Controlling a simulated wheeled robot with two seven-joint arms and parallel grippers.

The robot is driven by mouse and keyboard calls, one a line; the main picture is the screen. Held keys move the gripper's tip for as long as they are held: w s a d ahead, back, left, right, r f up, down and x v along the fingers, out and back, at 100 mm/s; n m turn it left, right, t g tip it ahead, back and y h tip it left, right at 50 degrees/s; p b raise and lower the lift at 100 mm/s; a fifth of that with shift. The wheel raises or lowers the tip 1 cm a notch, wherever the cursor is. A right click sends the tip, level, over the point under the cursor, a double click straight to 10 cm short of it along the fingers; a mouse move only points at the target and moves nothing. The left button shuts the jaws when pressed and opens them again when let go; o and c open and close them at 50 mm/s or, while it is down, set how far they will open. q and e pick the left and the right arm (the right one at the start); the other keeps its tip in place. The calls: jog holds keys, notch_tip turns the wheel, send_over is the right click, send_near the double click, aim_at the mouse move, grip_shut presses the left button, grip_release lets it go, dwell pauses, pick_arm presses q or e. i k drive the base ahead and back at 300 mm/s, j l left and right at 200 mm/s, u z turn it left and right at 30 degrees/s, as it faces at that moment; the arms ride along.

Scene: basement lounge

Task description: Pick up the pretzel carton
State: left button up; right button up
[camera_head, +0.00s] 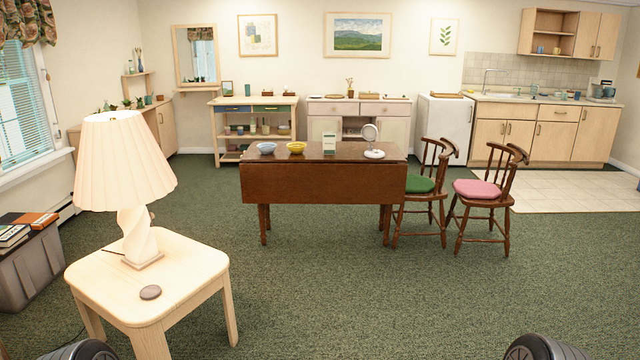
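A small upright pale carton (329,144) with green markings stands on the dark wooden drop-leaf table (322,184) in the middle of the room. It may be the pretzel carton, but its label is too small to read. The table is well ahead of me across the carpet. Neither of my grippers shows in the view. Only dark rounded parts, probably of my own arms, show at the bottom left and bottom right edges.
A side table (195,283) with a lamp (123,165) is near left. Open carpet lies between.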

aim_at(329, 138)
jog(key=i+z, duration=0.1)
jog(key=i, duration=2.25)
jog(key=i+u, duration=0.2)
jog(key=i, duration=0.25)
jog(key=i+l+u, duration=0.15)
jog(key=i, duration=0.35)
jog(key=i+l+u, duration=0.2)
jog(key=i, duration=0.25)
jog(key=i+l+u, duration=0.15)
jog(key=i+l, duration=0.15)
jog(key=i, duration=0.15)
jog(key=i+l+u, duration=0.6)
jog(key=i, duration=0.05)
